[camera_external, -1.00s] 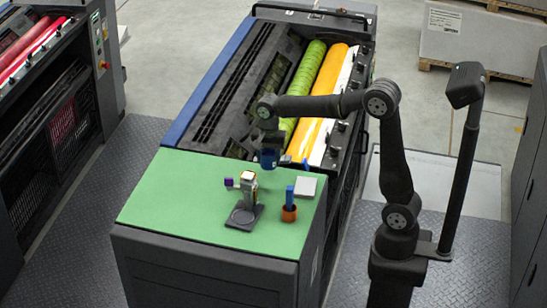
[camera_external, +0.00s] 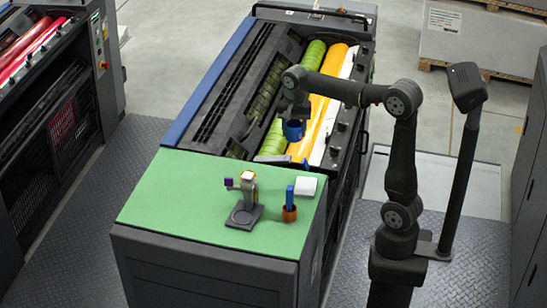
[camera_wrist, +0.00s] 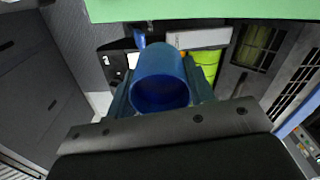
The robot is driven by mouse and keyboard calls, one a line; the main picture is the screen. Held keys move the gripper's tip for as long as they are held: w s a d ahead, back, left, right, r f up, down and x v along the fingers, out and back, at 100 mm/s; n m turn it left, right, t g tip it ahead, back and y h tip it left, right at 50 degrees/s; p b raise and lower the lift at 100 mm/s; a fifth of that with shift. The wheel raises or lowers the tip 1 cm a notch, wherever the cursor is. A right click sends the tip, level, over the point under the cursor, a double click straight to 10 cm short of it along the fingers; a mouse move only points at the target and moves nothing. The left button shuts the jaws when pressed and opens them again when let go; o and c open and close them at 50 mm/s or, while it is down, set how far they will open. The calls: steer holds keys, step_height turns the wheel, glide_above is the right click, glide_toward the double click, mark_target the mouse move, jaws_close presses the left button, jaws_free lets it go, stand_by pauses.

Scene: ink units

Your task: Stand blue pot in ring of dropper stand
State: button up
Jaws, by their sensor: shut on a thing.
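The blue pot (camera_external: 293,131) is held in my gripper (camera_external: 293,116), raised over the press rollers beyond the green top's far edge. In the wrist view the blue pot (camera_wrist: 162,75) sits between both fingers of my gripper (camera_wrist: 163,88), its round opening facing the camera. The dropper stand (camera_external: 247,190) is upright on the green top, with a dark base and a round ring (camera_external: 243,216) at its foot. No pot shows in the ring. The pot is well apart from the stand, up and to its right in the external view.
An orange-brown cup (camera_external: 289,213) holding a blue piece stands right of the stand. A white block (camera_external: 306,186) lies behind it, near a small blue item (camera_external: 305,163) at the far edge. The green top (camera_external: 170,205) is clear at left.

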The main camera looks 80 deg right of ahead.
steer(key=w+a+r+n, duration=0.2)
steer(key=w+a+n, duration=0.3)
steer(key=a+n, duration=0.25)
step_height(320, 180, up, 6)
steer(key=n, duration=2.5)
glide_above(242, 219)
step_height(242, 219, down, 18)
steer(key=shift+r, duration=0.1)
steer(key=shift+f, duration=0.2)
steer(key=o, duration=1.4)
steer(key=shift+c, duration=0.2)
